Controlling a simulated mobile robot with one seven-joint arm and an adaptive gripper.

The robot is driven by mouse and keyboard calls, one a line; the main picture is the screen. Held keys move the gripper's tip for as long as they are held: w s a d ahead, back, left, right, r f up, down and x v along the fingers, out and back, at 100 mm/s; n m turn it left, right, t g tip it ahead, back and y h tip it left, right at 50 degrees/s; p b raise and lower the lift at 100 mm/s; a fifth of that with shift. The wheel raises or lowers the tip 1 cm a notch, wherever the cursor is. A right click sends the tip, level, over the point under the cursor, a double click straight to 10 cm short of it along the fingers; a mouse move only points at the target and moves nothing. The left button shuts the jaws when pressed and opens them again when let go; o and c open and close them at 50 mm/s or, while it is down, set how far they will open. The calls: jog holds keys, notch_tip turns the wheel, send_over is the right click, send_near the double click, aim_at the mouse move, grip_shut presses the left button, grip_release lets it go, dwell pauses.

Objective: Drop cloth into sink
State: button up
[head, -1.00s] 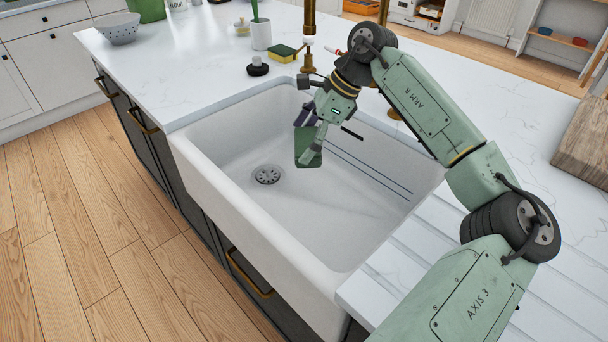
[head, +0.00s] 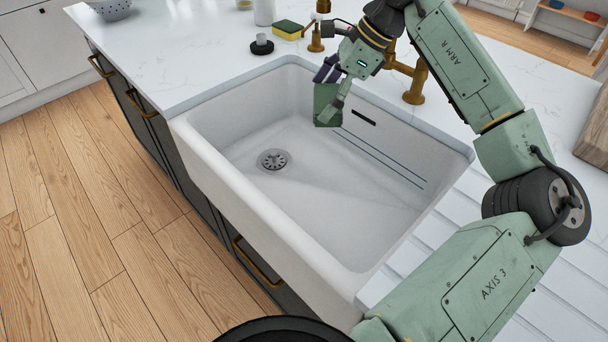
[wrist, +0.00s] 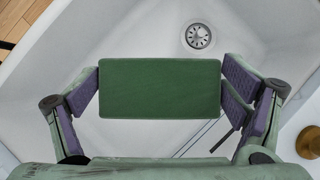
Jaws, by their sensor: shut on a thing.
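The cloth (head: 326,106) is a dark green rectangle. My gripper (head: 329,92) is shut on it and holds it over the far side of the white sink (head: 250,210). In the wrist view the cloth (wrist: 160,88) spans flat between the two purple-padded fingers of my gripper (wrist: 160,92), above the sink basin (wrist: 130,30). The sink's metal drain (head: 273,160) is to the left of the cloth and lower. The drain also shows above the cloth in the wrist view (wrist: 198,36). The basin floor looks bare.
A brass tap (head: 414,84) stands behind the sink, close to my arm. A yellow and green sponge (head: 288,29) and a black-based stopper (head: 262,44) sit on the counter at the back left. A wooden board (head: 594,130) lies at the right.

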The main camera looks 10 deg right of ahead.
jog(key=shift+a+f+b, duration=0.15)
jog(key=shift+f+b, duration=0.2)
jog(key=shift+f, duration=1.05)
jog(key=o, duration=0.8)
jog(key=shift+o, duration=0.2)
jog(key=v, duration=1.2)
